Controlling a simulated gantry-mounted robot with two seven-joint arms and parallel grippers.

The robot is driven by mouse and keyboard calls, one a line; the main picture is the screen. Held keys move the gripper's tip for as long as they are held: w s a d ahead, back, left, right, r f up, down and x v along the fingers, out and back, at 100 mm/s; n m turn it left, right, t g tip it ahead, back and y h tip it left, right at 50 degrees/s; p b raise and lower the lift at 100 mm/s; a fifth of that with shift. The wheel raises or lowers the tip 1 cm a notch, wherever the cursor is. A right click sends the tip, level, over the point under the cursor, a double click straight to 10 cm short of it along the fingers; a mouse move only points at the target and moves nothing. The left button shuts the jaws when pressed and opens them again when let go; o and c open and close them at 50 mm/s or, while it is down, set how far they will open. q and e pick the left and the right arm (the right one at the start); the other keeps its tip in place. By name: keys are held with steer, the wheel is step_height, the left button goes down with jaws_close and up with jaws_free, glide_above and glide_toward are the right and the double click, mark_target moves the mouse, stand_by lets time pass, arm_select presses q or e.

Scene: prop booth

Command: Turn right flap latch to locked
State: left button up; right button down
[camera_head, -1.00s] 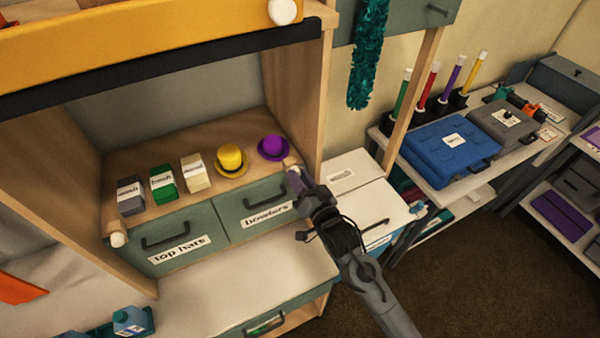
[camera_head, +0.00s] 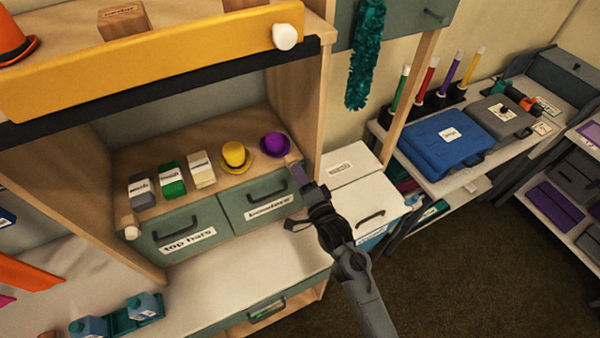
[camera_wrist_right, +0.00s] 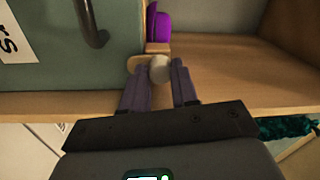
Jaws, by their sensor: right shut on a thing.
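The right flap latch (camera_head: 293,158) is a small wooden piece at the right front edge of the cabinet's open compartment. In the right wrist view its pale round knob (camera_wrist_right: 160,68) sits between my fingertips, with wood showing just behind. My right gripper (camera_head: 298,173) is shut on this latch, and its fingers hide much of it in the head view. A matching latch (camera_head: 132,229) is at the compartment's left edge. The yellow flap (camera_head: 165,68) is raised above the opening, with a white knob (camera_head: 285,37) at its right end. My left gripper is not in view.
A purple bowler (camera_head: 275,144) and a yellow bowler (camera_head: 235,156) stand close to the latch, beside several small boxes. Below are the top hats drawer (camera_head: 183,238) and bowlers drawer (camera_head: 267,206) with protruding handles. A white cabinet (camera_head: 350,170) stands to the right.

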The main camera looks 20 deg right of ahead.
steer(key=shift+m, duration=0.4)
steer(key=c, duration=0.9)
jaws_free()
steer(key=shift+o, duration=0.2)
steer(key=s+d, duration=0.1)
steer(key=s, duration=0.9)
steer(key=shift+s+f+b, duration=0.3)
steer(key=shift+s+b, duration=0.05)
steer(key=shift+b, duration=0.1)
steer(key=shift+f, duration=0.15)
